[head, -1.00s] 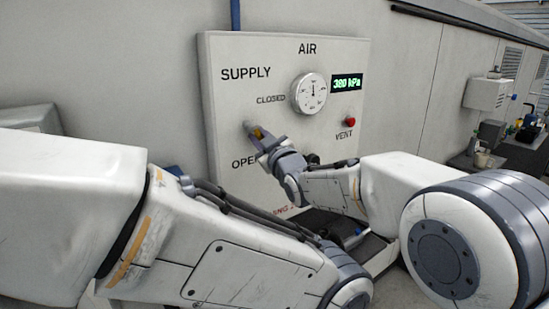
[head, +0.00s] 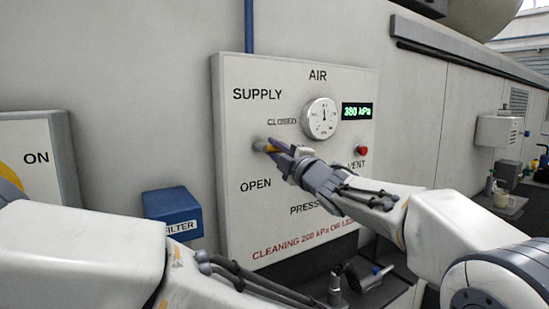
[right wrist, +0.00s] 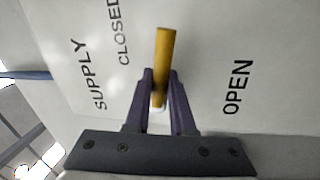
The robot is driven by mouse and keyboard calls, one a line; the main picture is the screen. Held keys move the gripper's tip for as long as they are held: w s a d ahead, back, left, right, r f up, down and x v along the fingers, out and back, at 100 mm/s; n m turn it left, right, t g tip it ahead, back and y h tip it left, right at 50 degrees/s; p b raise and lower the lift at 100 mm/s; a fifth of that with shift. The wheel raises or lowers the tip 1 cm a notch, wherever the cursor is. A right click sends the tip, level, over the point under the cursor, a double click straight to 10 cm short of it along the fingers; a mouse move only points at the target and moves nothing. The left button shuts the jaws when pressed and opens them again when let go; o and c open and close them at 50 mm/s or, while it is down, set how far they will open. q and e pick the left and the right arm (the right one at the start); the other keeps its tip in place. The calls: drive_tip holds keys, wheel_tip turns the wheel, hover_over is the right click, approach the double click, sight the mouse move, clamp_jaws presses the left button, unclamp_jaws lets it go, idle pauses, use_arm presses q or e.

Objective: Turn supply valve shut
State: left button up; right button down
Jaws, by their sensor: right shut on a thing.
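The supply valve's yellow handle (head: 264,147) is on the white AIR panel (head: 235,215), left of centre, between the words CLOSED and OPEN. It points roughly right, toward my right gripper (head: 279,147), which is shut on it from the right. In the right wrist view, the yellow handle (right wrist: 164,50) stands between the two fingertips of the right gripper (right wrist: 160,88), with CLOSED to its left and OPEN to its right. The handle's gripped end is partly hidden by the fingers. The left gripper is not in view; only my left arm shows.
A round gauge (head: 320,118), a green display (head: 357,111) reading 380 kPa and a red VENT button (head: 361,151) are on the panel. A blue FILTER box (head: 173,213) and a grey ON box (head: 52,160) are at left. A dark shelf (head: 385,290) is below.

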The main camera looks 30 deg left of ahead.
drive_tip(key=shift+r+n+g, duration=0.15)
drive_tip(key=shift+n+g, duration=0.15)
drive_tip(key=shift+n, duration=0.9)
drive_tip(key=c, duration=0.8)
unclamp_jaws()
drive_tip(key=shift+s+r, duration=0.1)
drive_tip(key=shift+o, duration=0.2)
drive_tip(key=shift+d+b, duration=0.25)
drive_tip(key=shift+b, duration=0.15)
drive_tip(key=b+v, duration=0.4)
drive_tip(key=v, duration=0.6)
